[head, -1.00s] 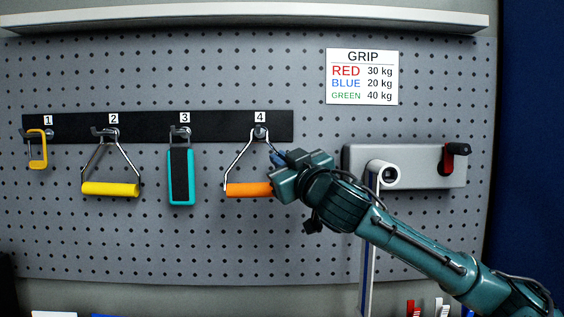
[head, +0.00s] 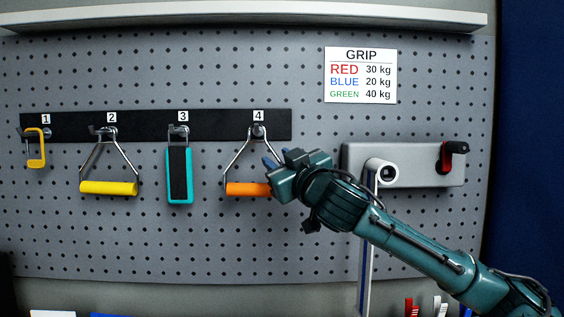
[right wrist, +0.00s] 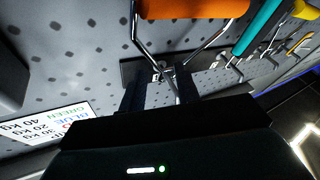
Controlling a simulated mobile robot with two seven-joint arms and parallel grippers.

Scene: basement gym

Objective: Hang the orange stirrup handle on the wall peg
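The orange stirrup handle (head: 247,189) hangs by its metal wire frame from the peg (head: 258,131) marked 4 on the black rail. Its grip hangs about level below the peg. In the right wrist view the orange grip (right wrist: 190,8) is at the top, with its wires running towards the rail. My right gripper (head: 277,158) is open beside the right wire, and its body hides the right end of the grip. In the right wrist view its two fingers (right wrist: 160,92) stand apart. My left gripper is not in view.
A shelf (head: 240,15) runs above.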

